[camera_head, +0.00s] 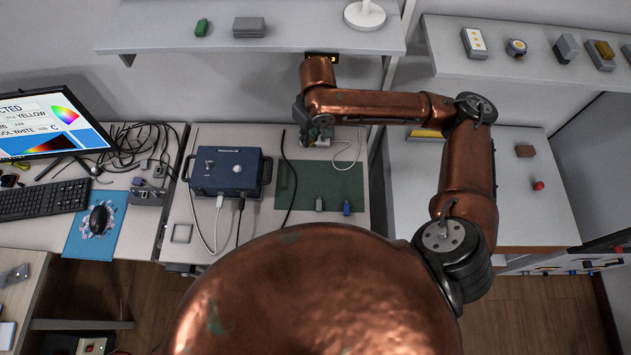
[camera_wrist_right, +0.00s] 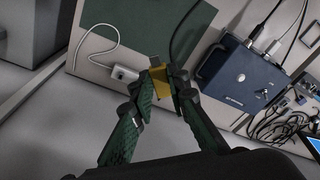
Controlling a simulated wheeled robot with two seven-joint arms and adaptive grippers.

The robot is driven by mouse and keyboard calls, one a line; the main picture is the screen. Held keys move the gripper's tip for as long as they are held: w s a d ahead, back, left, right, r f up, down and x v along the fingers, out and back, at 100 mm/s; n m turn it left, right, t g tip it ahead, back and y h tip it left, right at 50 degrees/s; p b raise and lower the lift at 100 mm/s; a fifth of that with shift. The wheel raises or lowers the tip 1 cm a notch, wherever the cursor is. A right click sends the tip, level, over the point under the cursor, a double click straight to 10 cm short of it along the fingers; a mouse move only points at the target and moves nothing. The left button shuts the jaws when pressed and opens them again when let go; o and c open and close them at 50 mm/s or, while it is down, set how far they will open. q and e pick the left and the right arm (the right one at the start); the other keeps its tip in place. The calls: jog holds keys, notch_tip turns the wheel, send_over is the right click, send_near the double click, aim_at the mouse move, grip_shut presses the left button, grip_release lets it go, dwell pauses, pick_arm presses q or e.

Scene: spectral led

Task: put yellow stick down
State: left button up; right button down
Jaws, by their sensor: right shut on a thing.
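My right gripper (camera_wrist_right: 165,90) is shut on the yellow stick (camera_wrist_right: 161,81), which shows between its fingertips in the right wrist view. The stick's full length is hidden by the fingers. In the head view the right gripper (camera_head: 316,136) is at the back edge of the green mat (camera_head: 340,183), and the stick cannot be made out clearly there. A small white device with a cable (camera_wrist_right: 125,74) lies close beside the gripper. I cannot tell whether the stick touches the table. My left gripper is not in view.
A blue box (camera_head: 227,172) with cables stands left of the mat. Two small sticks (camera_head: 346,208) are at the mat's front edge. A monitor (camera_head: 45,125) and keyboard (camera_head: 45,199) are at the left. A shelf (camera_head: 280,38) runs above the back. The mat's middle is clear.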

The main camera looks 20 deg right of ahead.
jog(key=s+a+f+n+g+p, duration=0.1)
jog(key=s+a+f+n+p, duration=0.15)
jog(key=s+f+n, duration=0.85)
jog(key=s+a+f+n+g+p, duration=0.15)
jog(key=s+a+n, duration=0.3)
jog(key=n, duration=1.25)
send_over(328, 193)
jog(key=f, duration=0.9)
jog(key=shift+s+a+f+b, duration=0.1)
jog(key=shift+a+f+b, duration=0.15)
jog(key=shift+f+b, duration=0.1)
jog(key=shift+w+d+f, duration=0.25)
jog(key=shift+d+f, duration=0.05)
jog(key=shift+f, duration=0.15)
jog(key=shift+w+f, duration=0.1)
jog(key=shift+f, duration=1.5)
jog(key=c, duration=1.9)
grip_release()
jog(key=shift+f, duration=0.15)
